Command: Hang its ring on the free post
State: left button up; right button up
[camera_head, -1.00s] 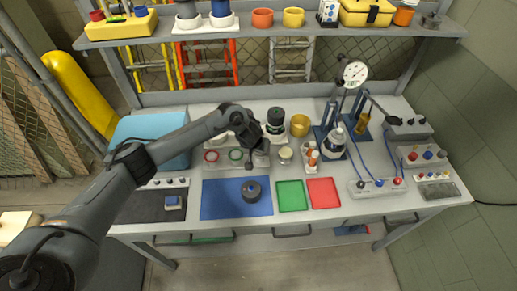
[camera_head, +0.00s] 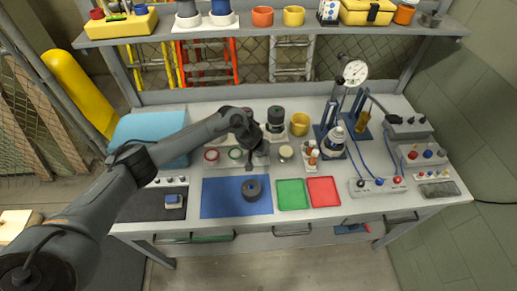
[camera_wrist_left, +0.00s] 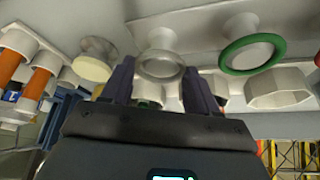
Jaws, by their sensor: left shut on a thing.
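My left gripper (camera_wrist_left: 160,88) points at a row of short pale posts, and its two dark fingers are closed on a grey ring (camera_wrist_left: 160,73). The ring lines up with a pale post (camera_wrist_left: 160,40) between them; I cannot tell how far it is over that post. In the head view my left gripper (camera_head: 263,160) is over the rack, mostly hidden by the arm. Beside it a green ring (camera_wrist_left: 228,65) sits around another post, also seen in the head view (camera_head: 235,153). A red ring (camera_head: 211,155) is further left. My right gripper is not in view.
A dark-topped jar (camera_head: 276,118) and a yellow cup (camera_head: 299,124) stand behind.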

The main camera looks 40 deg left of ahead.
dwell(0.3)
pick_arm(q)
jog(key=o, duration=1.1)
jog(key=shift+p+v, duration=1.8)
jog(key=shift+v, duration=3.6)
